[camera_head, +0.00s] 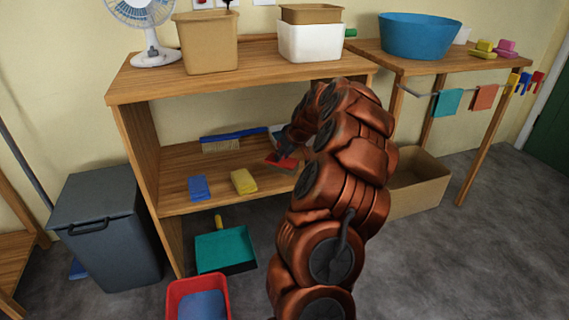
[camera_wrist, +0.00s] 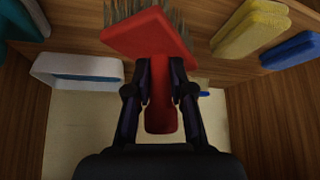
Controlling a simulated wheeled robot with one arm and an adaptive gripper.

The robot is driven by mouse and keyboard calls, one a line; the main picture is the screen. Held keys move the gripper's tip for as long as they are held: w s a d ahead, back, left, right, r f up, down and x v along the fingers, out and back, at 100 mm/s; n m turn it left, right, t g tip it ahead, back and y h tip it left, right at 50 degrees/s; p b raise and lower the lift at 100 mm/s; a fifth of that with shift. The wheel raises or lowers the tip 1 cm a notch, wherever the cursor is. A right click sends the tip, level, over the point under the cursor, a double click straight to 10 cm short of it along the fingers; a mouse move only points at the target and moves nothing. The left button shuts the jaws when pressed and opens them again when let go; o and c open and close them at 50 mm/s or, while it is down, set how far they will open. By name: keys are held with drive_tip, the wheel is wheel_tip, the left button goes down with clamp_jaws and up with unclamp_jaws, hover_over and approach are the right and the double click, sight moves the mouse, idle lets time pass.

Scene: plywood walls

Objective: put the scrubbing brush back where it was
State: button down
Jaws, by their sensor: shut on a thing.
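The scrubbing brush is red with grey bristles, and its red block (camera_head: 283,163) shows at the right part of the lower shelf (camera_head: 218,163). In the wrist view the brush (camera_wrist: 150,38) fills the top centre, bristles on its far side. My gripper (camera_wrist: 160,72) is shut on its red handle, with one finger on each side. In the head view my gripper (camera_head: 287,148) is just above and behind the red block, partly hidden by my arm. I cannot tell whether the bristles touch the shelf board.
On the lower shelf are a yellow sponge (camera_head: 243,181), a blue sponge (camera_head: 199,188) and a long blue brush (camera_head: 234,138) at the back. A white container (camera_wrist: 78,70) stands beside my gripper. The upper board (camera_head: 237,78) lies above; bare shelf shows left of the red brush.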

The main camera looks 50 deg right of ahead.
sight(284, 161)
drive_tip(key=shift+w+d, duration=0.3)
drive_tip(key=shift+d, duration=0.3)
drive_tip(key=shift+f+b, duration=1.1)
drive_tip(key=shift+f, duration=0.6)
drive_tip(key=shift+f, duration=0.2)
drive_tip(key=c, duration=1)
unclamp_jaws()
